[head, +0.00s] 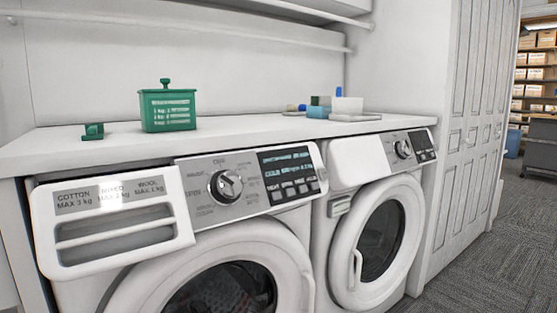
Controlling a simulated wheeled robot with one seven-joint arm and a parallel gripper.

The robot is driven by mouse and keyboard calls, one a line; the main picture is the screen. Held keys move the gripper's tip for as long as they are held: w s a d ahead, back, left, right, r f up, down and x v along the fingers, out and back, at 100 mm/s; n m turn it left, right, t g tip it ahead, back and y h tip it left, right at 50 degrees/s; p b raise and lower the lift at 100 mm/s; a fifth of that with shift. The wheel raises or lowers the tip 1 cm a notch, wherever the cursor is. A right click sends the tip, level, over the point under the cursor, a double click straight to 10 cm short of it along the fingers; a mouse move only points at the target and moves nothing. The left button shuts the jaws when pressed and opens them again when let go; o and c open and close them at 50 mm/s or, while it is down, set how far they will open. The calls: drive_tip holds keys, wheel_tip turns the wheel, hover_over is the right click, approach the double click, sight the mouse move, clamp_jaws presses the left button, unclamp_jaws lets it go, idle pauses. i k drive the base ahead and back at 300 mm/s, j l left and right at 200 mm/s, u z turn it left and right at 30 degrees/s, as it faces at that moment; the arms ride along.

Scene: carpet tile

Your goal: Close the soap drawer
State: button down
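The soap drawer (115,247) is at the upper left of the near washing machine (250,235) in the head view. Its white front has a grey label strip with COTTON, MIXED and WOOL on it, above slotted openings. The front stands out from the machine's face, with a dark gap behind its top edge, so the drawer is pulled out. How far it is out is hard to tell, and its inside is hidden. My gripper is not in view.
A white counter (240,135) runs above the machines. A green lidded box (167,110), a small green item (93,131) and several small items at the right stand on it. A second machine (375,225) is at right, beside white panelled doors (470,130). Grey carpet (500,245) is clear at right.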

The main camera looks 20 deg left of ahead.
sight(86, 227)
drive_tip(key=u, duration=1.95)
